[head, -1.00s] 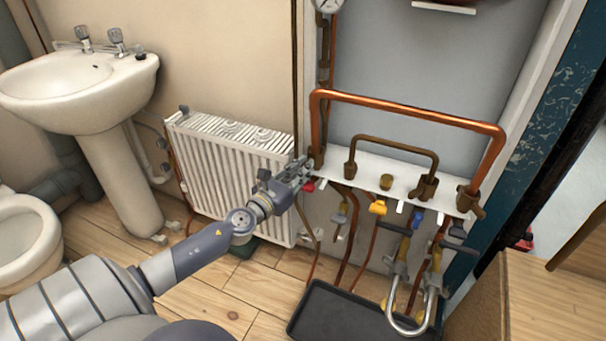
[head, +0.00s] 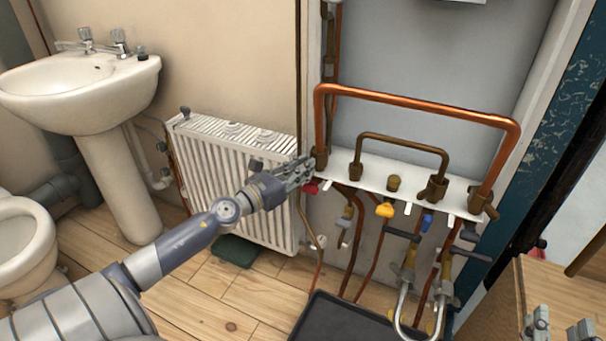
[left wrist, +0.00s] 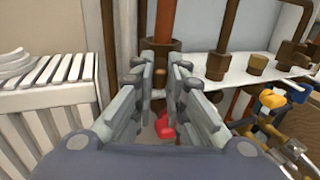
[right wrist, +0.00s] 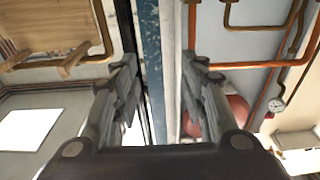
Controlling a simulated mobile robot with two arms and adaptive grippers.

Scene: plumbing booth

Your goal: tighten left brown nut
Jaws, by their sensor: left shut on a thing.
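The left brown nut (head: 321,156) is at the lower left end of the big copper pipe loop (head: 410,103), on the white manifold shelf (head: 376,180). My left gripper (head: 308,167) reaches it from the left. In the left wrist view the nut (left wrist: 161,46) shows between the tips of my left gripper (left wrist: 163,68), which are closed on its sides. A red valve handle (left wrist: 165,127) is below, between the fingers. My right gripper (head: 560,328) is at the bottom right of the head view, open and empty, far from the nut.
A white radiator (head: 235,180) stands left of the nut, close to my left arm. More brown fittings (head: 436,188) sit along the shelf to the right. Valves with a yellow handle (head: 385,210) hang below. A black tray (head: 345,318) lies on the floor.

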